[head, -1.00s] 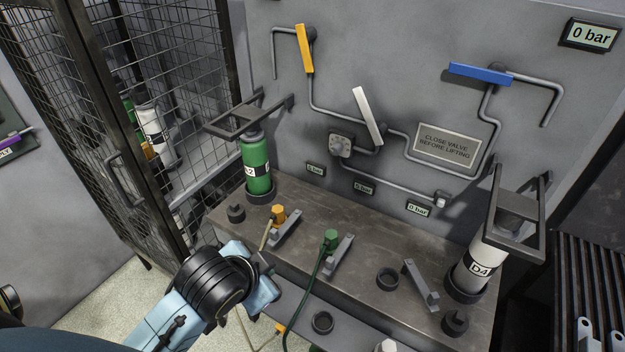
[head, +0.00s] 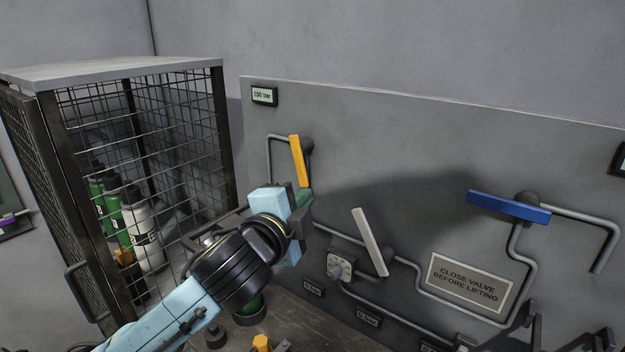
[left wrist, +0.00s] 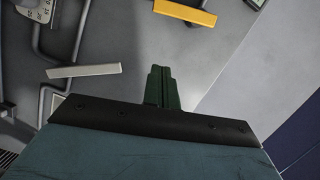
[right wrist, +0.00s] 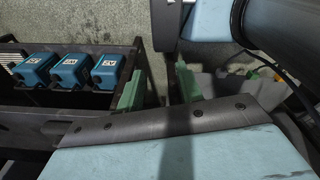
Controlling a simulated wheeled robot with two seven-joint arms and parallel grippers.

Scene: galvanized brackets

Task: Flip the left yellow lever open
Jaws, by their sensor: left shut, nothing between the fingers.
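The left yellow lever (head: 297,160) is on the grey wall panel, slanting nearly upright beside its round pivot and a grey pipe. It also shows at the top of the left wrist view (left wrist: 185,12). My left gripper (head: 304,198) is just below the lever's lower end in the head view. In the left wrist view its green fingers (left wrist: 161,86) are together and empty, with a visible gap to the lever. My right gripper (right wrist: 160,88) shows only in the right wrist view, its green fingers apart with nothing between them.
A white lever (head: 370,242) and a blue lever (head: 508,206) are on the same panel, right of the yellow one. A mesh cage (head: 140,150) with cylinders stands at left. A rack with blue boxes (right wrist: 70,72) is near my right gripper.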

